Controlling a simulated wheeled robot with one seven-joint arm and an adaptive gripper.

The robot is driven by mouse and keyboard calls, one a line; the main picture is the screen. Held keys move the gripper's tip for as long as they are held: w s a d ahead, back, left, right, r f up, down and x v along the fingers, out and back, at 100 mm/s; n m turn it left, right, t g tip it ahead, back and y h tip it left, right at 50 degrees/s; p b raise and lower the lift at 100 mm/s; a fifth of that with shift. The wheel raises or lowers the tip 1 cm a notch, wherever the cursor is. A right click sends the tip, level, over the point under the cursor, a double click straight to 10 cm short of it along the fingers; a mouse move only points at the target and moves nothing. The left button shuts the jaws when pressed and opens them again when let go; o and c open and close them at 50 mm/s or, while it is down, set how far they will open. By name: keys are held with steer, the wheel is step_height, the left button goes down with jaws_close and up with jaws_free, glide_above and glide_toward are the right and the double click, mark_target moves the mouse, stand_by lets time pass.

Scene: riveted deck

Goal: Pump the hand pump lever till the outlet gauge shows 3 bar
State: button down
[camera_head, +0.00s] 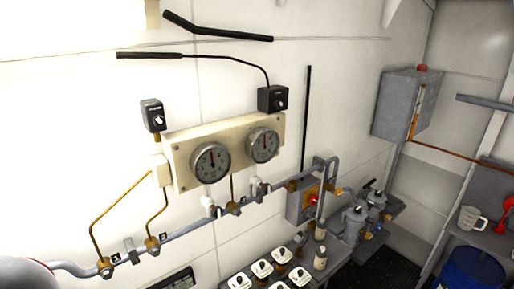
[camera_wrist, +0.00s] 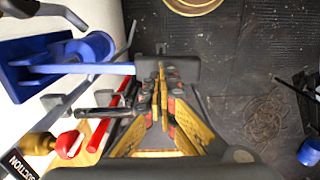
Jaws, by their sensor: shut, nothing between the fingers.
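Two round dial gauges, the left one (camera_head: 211,162) and the right one (camera_head: 264,145), sit on a cream panel (camera_head: 182,150) on the wall. Both needles look roughly upright; the scales are too small to read, and I cannot tell which is the outlet gauge. My gripper (camera_wrist: 161,78) is shut and empty in the wrist view, over the dark floor; it does not show in the head view. A blue fitting with a bar (camera_wrist: 88,47) and a red bar (camera_wrist: 116,98) lie left of the fingers. I cannot tell which part is the pump lever.
Grey pipework (camera_head: 190,229) runs along the wall below the gauges. A grey box (camera_head: 407,103) hangs at right. A jug (camera_head: 470,218) stands on a shelf above a blue drum (camera_head: 470,272). A coiled rope-like thing (camera_wrist: 265,118) lies on the floor right of my gripper.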

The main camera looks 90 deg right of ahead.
steer(key=shift+r, duration=0.1)
stand_by(0.8)
steer(key=shift+r+p, duration=1.75)
steer(key=shift+r, duration=0.75)
steer(key=shift+f, duration=0.1)
steer(key=shift+s+m, duration=0.15)
steer(key=shift+m, duration=0.15)
steer(key=s+r+m+t+b, duration=0.2)
steer(key=s+b, duration=0.5)
steer(key=b, duration=0.5)
steer(key=s+r+m+t+b, duration=0.3)
steer(key=s+b, duration=0.3)
steer(key=b, duration=0.6)
steer(key=shift+s+r+m+t+b, duration=0.3)
steer(key=shift+s+m+b, duration=0.1)
steer(key=shift+m, duration=0.4)
